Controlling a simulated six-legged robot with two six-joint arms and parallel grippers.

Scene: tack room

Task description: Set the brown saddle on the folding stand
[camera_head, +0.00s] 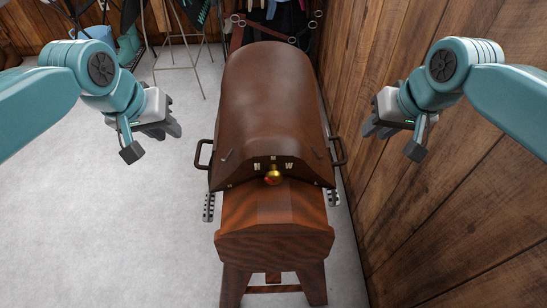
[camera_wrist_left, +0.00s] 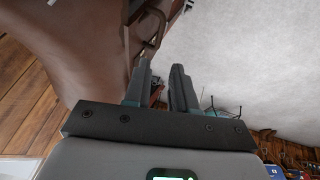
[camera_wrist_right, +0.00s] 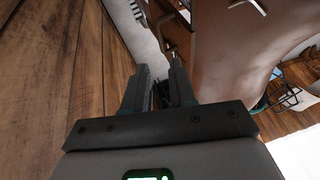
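The brown saddle (camera_head: 268,95) sits over a wooden trestle (camera_head: 275,243) in the middle of the head view. It has a dark handle on each side, a left one (camera_head: 201,155) and a right one (camera_head: 340,152), and a brass knob (camera_head: 273,177) at its near end. My left gripper (camera_head: 152,142) is open and empty, apart from the saddle on its left. My right gripper (camera_head: 393,141) is open and empty, apart from it on its right. Both wrist views show the saddle beyond the fingers. A thin-legged metal frame (camera_head: 192,68) at the back left may be the folding stand; its top is cut off.
A plank wall (camera_head: 440,190) stands close on the right, beside the trestle and my right arm. Teal containers (camera_head: 128,45) stand at the back left. Hanging tack (camera_head: 270,22) is behind the saddle. The pale floor (camera_head: 110,230) is clear on the left.

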